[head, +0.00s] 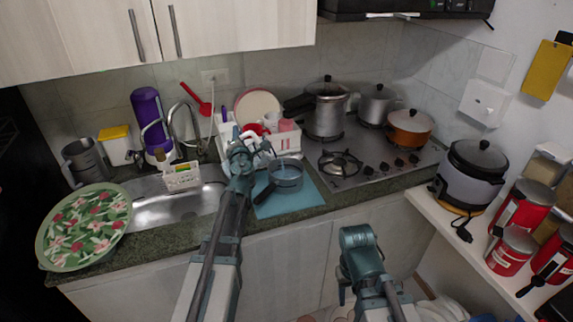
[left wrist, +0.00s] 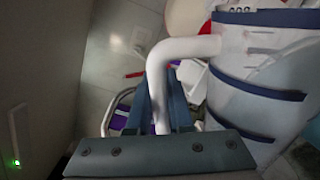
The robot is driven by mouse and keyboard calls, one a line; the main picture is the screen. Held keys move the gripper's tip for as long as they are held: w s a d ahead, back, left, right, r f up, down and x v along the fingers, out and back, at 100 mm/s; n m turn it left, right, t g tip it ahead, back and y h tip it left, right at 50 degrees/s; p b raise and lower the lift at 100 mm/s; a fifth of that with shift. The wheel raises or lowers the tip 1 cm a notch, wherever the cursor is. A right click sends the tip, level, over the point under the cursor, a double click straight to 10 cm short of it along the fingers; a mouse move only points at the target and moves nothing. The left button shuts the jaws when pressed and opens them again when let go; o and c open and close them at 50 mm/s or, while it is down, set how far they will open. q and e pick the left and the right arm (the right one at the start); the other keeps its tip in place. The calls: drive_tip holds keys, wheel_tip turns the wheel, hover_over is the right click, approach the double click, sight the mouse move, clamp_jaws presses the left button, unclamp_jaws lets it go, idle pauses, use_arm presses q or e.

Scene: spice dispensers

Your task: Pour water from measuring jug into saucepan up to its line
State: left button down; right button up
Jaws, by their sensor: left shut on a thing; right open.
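A small dark saucepan (head: 289,184) sits on a blue mat (head: 300,203) on the counter, its black handle pointing to the lower left. The white measuring jug, with blue bands, fills the right of the left wrist view (left wrist: 262,75). My left gripper (left wrist: 158,105) is shut on its white handle (left wrist: 187,47). In the head view my left gripper (head: 245,150) is above and left of the saucepan, at the dish rack's front; the jug is hard to make out there. The water level and the saucepan's line cannot be seen. My right gripper (head: 345,293) is low in front of the cabinets, its fingers barely visible.
A white dish rack (head: 288,144) with plates and cups stands behind the mat. The hob (head: 352,167) with several pots is to the right. The sink (head: 170,210) is left, with a flowered tray (head: 84,226) beyond. A rice cooker (head: 470,178) stands on the right shelf.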

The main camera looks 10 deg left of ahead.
use_arm(q)
drive_tip(key=shift+w+d+r+m+p, duration=0.2)
drive_tip(key=shift+d+r+m+p, duration=0.3)
drive_tip(key=shift+r+p, duration=0.1)
use_arm(e)
drive_tip(key=shift+w+d+r, duration=0.15)
drive_tip(key=shift+d+r, duration=0.45)
drive_tip(key=shift+d, duration=0.05)
idle(1.3)
